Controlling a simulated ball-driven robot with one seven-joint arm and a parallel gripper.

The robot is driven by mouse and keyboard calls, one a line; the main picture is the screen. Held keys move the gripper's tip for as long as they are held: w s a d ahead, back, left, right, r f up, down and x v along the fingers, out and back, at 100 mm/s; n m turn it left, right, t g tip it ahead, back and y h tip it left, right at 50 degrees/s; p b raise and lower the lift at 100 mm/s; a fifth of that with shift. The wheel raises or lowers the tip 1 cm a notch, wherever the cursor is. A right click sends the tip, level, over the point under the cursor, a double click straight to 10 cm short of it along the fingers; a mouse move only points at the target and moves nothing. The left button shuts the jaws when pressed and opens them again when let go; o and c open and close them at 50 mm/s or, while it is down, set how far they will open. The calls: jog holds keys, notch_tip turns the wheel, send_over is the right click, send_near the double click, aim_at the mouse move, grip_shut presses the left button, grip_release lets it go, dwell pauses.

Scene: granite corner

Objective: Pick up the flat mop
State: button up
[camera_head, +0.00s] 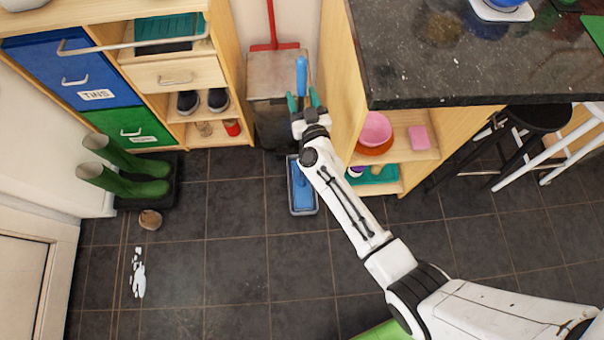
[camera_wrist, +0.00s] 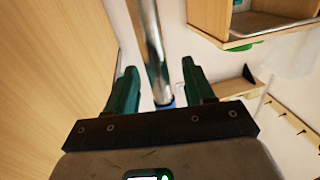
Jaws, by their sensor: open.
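The flat mop stands upright, its blue flat head (camera_head: 302,190) on the tiled floor and its blue handle grip (camera_head: 301,75) rising at the top centre of the head view. My gripper (camera_head: 303,99) is at the handle, with its green fingers open on either side of it. In the wrist view the mop's metal pole (camera_wrist: 152,50) runs between the two open fingers of my gripper (camera_wrist: 158,78), with a blue part low down near the palm. I see gaps beside the pole, and the fingers are not closed on it. My arm hides part of the handle in the head view.
A wooden shelf unit (camera_head: 399,150) under the dark granite counter (camera_head: 440,55) stands close on the right. A grey bin (camera_head: 278,78) and a red-handled tool (camera_head: 273,28) are behind. The middle floor is clear.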

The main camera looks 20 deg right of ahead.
jog(key=shift+w, duration=0.15)
jog(key=c, duration=0.9)
jog(key=shift+r, duration=0.1)
grip_shut()
